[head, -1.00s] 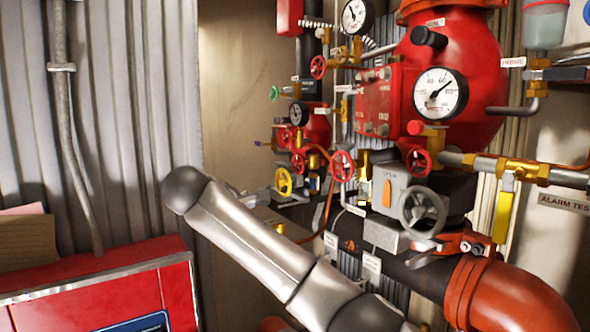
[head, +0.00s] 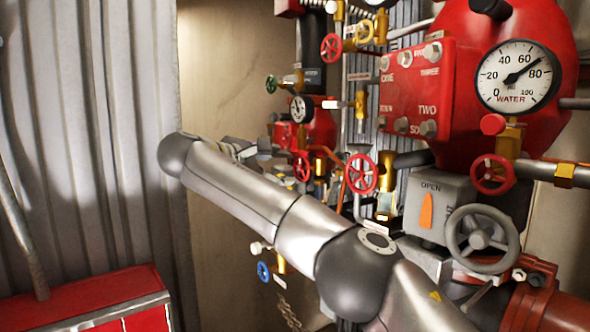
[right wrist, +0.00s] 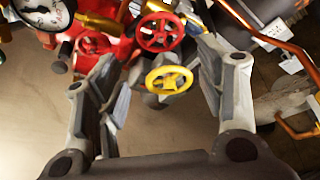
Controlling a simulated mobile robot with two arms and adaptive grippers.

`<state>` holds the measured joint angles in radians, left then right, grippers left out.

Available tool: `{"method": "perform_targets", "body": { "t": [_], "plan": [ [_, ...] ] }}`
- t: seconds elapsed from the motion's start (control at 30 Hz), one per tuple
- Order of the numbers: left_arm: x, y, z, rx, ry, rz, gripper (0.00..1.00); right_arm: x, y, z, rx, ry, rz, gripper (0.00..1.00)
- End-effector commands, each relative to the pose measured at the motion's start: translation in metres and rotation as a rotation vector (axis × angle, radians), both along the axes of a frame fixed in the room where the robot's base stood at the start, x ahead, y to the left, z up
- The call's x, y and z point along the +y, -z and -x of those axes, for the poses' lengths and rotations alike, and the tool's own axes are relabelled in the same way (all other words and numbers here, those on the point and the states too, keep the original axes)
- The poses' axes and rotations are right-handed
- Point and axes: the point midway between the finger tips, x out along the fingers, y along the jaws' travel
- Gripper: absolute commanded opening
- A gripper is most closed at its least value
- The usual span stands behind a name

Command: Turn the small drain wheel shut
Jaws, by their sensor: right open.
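Several small wheels are in view, and I cannot tell by a label which is the drain wheel. In the right wrist view a yellow wheel (right wrist: 168,80) lies between the fingers, apart from both, with a red wheel (right wrist: 160,32) just beyond it. My right gripper (right wrist: 160,55) is open and empty. A small blue wheel (head: 263,271) sits low, below my forearm. My left gripper is out of view.
A larger grey wheel (head: 482,236), a red wheel (head: 361,173) and a big water gauge (head: 518,77) stand to the right. A copper pipe (right wrist: 255,35) runs right of the fingers. A red cabinet (head: 95,300) is at lower left. The bare wall left of the pipework is clear.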

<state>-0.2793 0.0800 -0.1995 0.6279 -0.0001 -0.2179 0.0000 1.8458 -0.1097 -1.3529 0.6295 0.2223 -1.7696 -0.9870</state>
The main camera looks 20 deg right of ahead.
Motion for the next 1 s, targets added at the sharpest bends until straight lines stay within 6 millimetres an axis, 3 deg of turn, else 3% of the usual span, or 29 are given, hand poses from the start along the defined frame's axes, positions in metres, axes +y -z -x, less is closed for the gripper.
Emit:
{"method": "perform_targets", "body": {
  "t": [0.2,0.33,0.47,0.7,0.9,1.0],
  "plan": [
    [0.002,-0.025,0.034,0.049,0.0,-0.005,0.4,-0.035,0.006,-0.024,0.004,0.004,0.0,0.63],
    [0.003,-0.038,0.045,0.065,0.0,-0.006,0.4,-0.053,0.013,-0.038,0.004,0.004,0.0,0.63],
    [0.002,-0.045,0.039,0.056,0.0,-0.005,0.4,-0.063,0.018,-0.047,0.003,0.002,-0.001,0.63],
    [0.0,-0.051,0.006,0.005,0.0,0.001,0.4,-0.071,0.024,-0.053,0.001,0.0,-0.001,0.63],
    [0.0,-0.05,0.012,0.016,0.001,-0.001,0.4,-0.071,0.024,-0.054,0.001,0.0,-0.001,0.63],
    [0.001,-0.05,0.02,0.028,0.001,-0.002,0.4,-0.071,0.024,-0.053,0.001,0.0,-0.001,0.52]
  ]
}}
